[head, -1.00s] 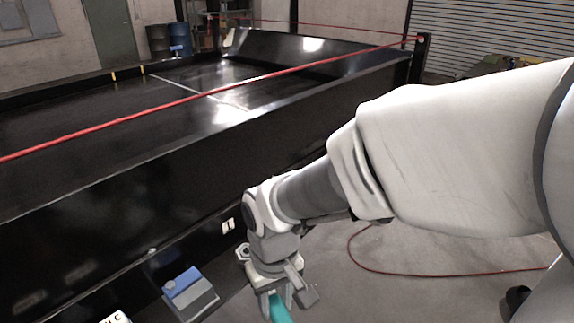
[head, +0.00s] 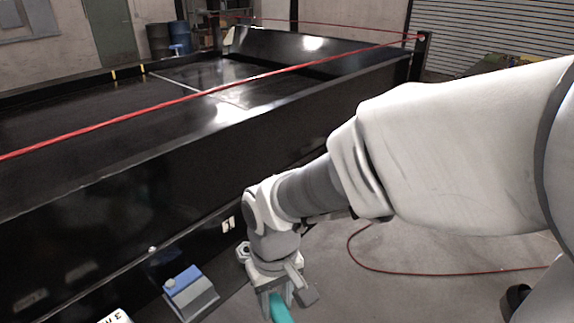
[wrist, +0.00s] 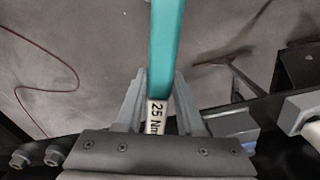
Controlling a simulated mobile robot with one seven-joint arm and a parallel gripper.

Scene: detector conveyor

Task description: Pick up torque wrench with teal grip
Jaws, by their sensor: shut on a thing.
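The torque wrench with the teal grip (wrist: 166,48) runs from the top of the wrist view down between the fingers of my gripper (wrist: 158,100). A white label reading "25 Nm" shows on it between the fingers. My gripper is shut on the wrench. In the head view my gripper (head: 277,298) points down near the bottom edge, with the teal grip (head: 279,312) showing below it. The rest of the wrench is cut off by the frame edges or hidden by my gripper.
A large black-walled conveyor (head: 120,210) with a red rope (head: 180,103) above it fills the left. A blue-and-grey box (head: 190,292) stands left of my gripper. A red cable (head: 420,273) lies on the open grey floor at right.

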